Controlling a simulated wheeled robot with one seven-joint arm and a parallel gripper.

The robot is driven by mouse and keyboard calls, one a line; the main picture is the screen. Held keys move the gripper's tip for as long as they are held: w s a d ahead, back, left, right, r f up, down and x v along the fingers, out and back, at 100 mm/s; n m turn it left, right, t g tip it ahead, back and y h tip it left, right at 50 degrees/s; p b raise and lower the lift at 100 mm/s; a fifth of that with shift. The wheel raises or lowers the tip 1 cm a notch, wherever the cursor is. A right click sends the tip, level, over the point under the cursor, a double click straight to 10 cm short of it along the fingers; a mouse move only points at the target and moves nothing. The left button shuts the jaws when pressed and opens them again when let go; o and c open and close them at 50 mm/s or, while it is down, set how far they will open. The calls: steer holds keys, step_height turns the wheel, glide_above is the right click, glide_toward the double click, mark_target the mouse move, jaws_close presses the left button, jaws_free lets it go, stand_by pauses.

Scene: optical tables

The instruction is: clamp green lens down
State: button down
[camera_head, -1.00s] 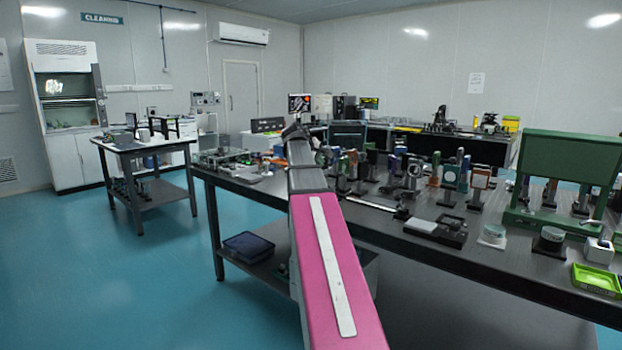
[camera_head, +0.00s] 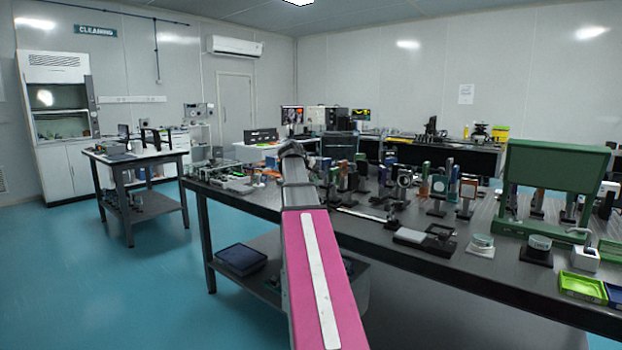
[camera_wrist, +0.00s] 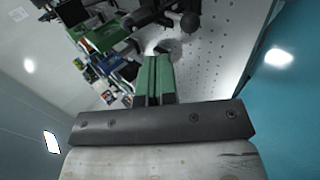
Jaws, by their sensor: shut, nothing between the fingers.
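Several small mounted optics stand on the dark optical table (camera_head: 400,258) in the head view. One upright mount with a pale greenish round face (camera_head: 438,186) is among them; I cannot tell whether it is the green lens. No clamp can be made out at this size. My pink arm reaches toward the table, and its far end hides part of the tabletop. My gripper (camera_wrist: 154,62) shows in the wrist view with its green fingers together and nothing between them. A perforated tabletop (camera_wrist: 217,60) and dark parts lie beyond the fingertips, apart from them.
A green panel on legs (camera_head: 557,180) stands on the table at right, with a bright green tray (camera_head: 583,288) near the front edge. A blue bin (camera_head: 241,259) sits on the lower shelf. A smaller table (camera_head: 137,157) stands at left. The blue floor at left is clear.

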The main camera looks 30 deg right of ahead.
mark_target(328, 190)
steer(key=x, duration=0.5)
steer(key=d+r+x, duration=0.1)
steer(key=x, duration=0.2)
steer(key=shift+w+d, duration=0.1)
steer(key=shift+w, duration=0.25)
steer(key=shift+w+d+f, duration=0.15)
steer(key=shift+w+d, duration=0.05)
steer(key=shift+d, duration=0.3)
